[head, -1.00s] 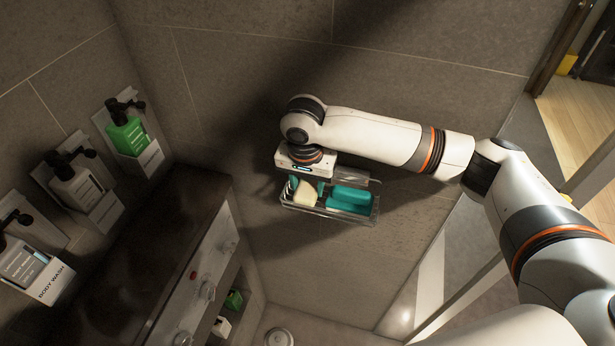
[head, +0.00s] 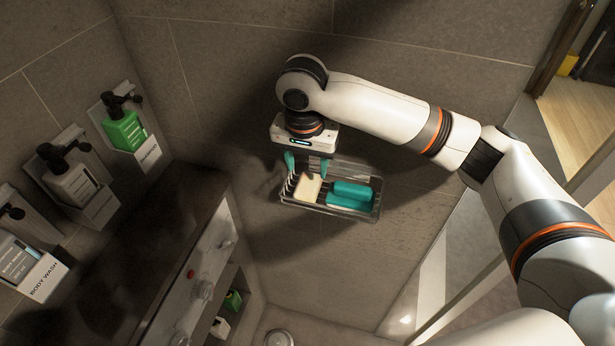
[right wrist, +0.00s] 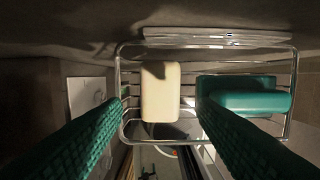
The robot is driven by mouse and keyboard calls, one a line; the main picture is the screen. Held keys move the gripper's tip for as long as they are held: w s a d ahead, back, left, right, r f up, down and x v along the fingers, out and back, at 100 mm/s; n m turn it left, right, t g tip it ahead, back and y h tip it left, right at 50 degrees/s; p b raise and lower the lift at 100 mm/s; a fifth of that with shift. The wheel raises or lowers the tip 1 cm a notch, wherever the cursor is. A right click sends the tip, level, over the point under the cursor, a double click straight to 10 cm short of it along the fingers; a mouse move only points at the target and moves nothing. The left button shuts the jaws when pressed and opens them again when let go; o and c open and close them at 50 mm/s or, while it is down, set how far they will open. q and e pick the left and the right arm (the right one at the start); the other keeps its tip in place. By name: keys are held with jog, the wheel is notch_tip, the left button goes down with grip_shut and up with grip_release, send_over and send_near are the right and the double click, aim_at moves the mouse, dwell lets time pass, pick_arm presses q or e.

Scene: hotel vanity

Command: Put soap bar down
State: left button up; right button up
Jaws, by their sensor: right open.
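A cream soap bar (head: 307,188) lies in the left part of a wire wall rack (head: 372,212). The right wrist view shows the soap bar (right wrist: 160,92) flat on the rack's wires, between and beyond my fingers. My right gripper (head: 306,166) is open and empty, just above the soap and apart from it. Its two teal fingers (right wrist: 160,125) stand wide apart in the right wrist view. My left gripper is not in view.
A teal item (head: 351,194) sits in the rack's right part, close to my right finger in the wrist view. Green shampoo (head: 125,130) and body wash (head: 18,258) dispensers hang on the left wall. A dark ledge (head: 150,240) runs below them.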

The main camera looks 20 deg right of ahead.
aim_at(306, 189)
notch_tip(306, 189, up, 6)
jog(key=shift+s+a+r+b, duration=0.25)
jog(key=shift+s+b, duration=0.1)
jog(key=shift+b, duration=0.05)
dwell(0.3)
